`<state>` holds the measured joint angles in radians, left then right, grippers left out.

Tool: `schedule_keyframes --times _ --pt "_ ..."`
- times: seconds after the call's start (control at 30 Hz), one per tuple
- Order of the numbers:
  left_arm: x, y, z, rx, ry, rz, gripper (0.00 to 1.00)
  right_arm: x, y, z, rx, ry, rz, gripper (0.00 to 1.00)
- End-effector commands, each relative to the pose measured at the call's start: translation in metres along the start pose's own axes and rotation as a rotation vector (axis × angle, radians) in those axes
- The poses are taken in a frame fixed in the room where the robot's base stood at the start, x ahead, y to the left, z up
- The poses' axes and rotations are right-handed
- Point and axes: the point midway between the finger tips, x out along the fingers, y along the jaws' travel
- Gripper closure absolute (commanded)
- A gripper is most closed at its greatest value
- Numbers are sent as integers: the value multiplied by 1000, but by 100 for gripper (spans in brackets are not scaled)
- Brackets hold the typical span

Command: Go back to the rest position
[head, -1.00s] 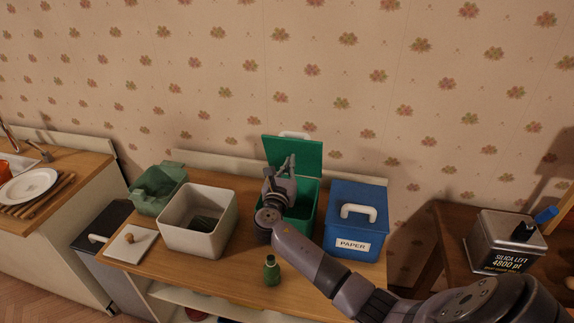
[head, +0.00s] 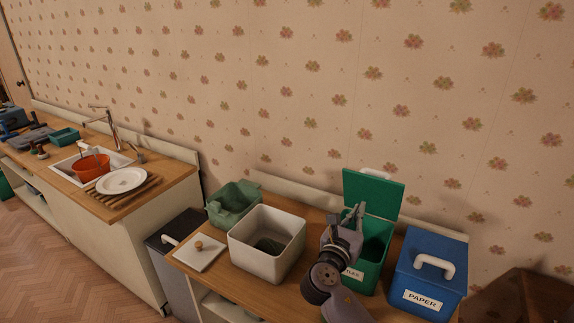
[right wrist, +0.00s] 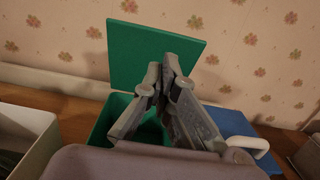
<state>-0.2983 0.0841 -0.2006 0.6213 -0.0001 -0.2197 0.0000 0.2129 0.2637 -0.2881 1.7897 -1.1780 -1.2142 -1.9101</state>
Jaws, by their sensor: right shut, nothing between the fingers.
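My right gripper (head: 354,214) is shut and empty. In the head view it stands in front of the open green bin (head: 374,250), overlapping its left side. In the right wrist view the shut fingers (right wrist: 166,75) point up before the bin's raised green lid (right wrist: 135,50). My right arm comes up from the bottom of the head view. My left gripper is not in view.
The blue PAPER bin (head: 428,275) stands closed right of the green bin. Left are an open white box (head: 268,240) with something dark inside, a pale green container (head: 233,204) and a white lid (head: 200,253). A sink counter (head: 150,195) stands further left.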

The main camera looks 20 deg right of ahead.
Motion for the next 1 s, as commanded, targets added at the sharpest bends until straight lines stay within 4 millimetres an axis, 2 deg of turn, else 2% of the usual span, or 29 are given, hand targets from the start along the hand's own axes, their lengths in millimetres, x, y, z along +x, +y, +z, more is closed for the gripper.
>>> schedule_keyframes --times 0.07,0.17,0.27,0.37,0.4,0.47,0.5,0.6,0.7,0.8,1.0 --pt "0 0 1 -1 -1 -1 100 -1 0 -1 4 3 0 100" --pt "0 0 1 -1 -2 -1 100 -7 -5 -13 72 48 2 100" --pt "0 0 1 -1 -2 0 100 -26 -16 -45 263 171 -8 100" --pt "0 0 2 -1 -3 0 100 -61 -35 -91 562 365 -68 100" --pt "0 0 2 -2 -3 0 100 -79 -42 -109 691 449 -110 100" --pt "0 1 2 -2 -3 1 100 -107 -55 -133 882 570 -197 100" --pt "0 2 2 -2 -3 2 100 -128 -62 -147 1004 646 -266 100" --pt "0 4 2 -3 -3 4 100 -178 -80 -173 1268 806 -468 100" --pt "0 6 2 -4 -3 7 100 -218 -91 -185 1452 909 -657 100" --pt "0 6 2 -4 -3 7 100 -250 -101 -191 1579 972 -826 100" --pt "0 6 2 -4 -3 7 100 -303 -116 -192 1745 1042 -1132 100"
